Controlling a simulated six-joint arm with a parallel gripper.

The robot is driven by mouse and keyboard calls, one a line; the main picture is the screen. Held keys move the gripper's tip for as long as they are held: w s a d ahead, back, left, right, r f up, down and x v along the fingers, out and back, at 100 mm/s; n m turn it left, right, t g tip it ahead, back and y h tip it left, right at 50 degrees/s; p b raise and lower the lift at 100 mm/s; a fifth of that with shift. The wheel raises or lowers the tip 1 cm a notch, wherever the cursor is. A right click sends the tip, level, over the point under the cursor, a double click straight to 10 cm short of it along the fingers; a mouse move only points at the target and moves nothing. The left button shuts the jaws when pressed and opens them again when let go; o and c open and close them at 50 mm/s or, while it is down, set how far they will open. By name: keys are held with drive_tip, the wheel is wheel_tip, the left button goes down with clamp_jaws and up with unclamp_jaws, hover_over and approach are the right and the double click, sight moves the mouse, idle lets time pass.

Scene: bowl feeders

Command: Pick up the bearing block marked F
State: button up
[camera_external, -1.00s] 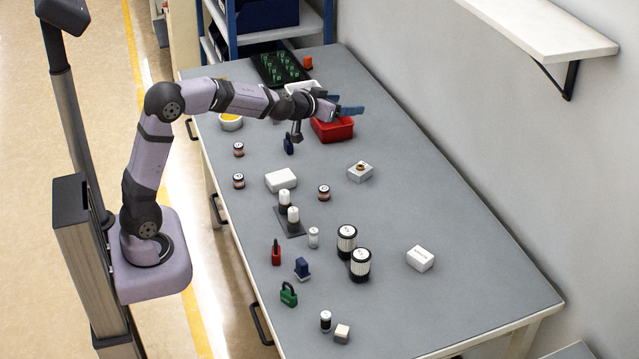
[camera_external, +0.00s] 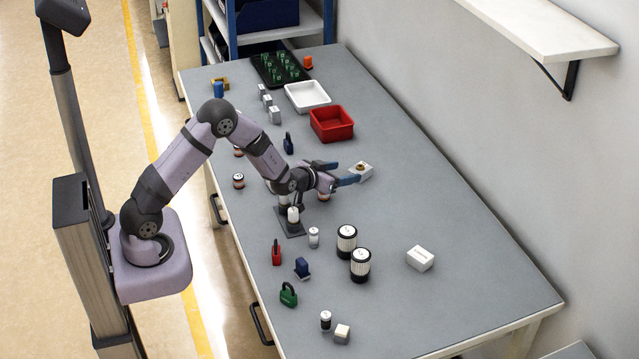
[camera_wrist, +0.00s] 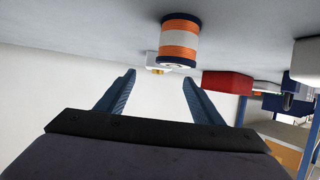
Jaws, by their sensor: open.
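A white block with a brass ring on top (camera_external: 365,177), which looks like the bearing block, sits on the grey table right of centre. No letter F is readable on it. It also shows in the wrist view (camera_wrist: 155,68), partly hidden behind an orange-and-white spool (camera_wrist: 180,40). My gripper (camera_external: 340,173) is open and empty, with its blue fingers pointing right toward the block and close to it in the picture. In the wrist view, the block appears beyond the gap between the fingertips (camera_wrist: 159,77); contact cannot be told.
The red bin (camera_external: 332,136) and white tray (camera_external: 308,108) stand farther back. Black-and-white cylinders (camera_external: 347,241) and a white box (camera_external: 420,258) stand toward the front. The spool is close beneath my wrist. The table right of the block is clear.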

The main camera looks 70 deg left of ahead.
sight(359, 169)
drive_tip(key=shift+p+x, duration=1.35)
drive_tip(key=shift+x, duration=2.35)
drive_tip(key=shift+d, duration=0.1)
drive_tip(key=shift+w+r, duration=0.1)
drive_tip(key=c, duration=1.3)
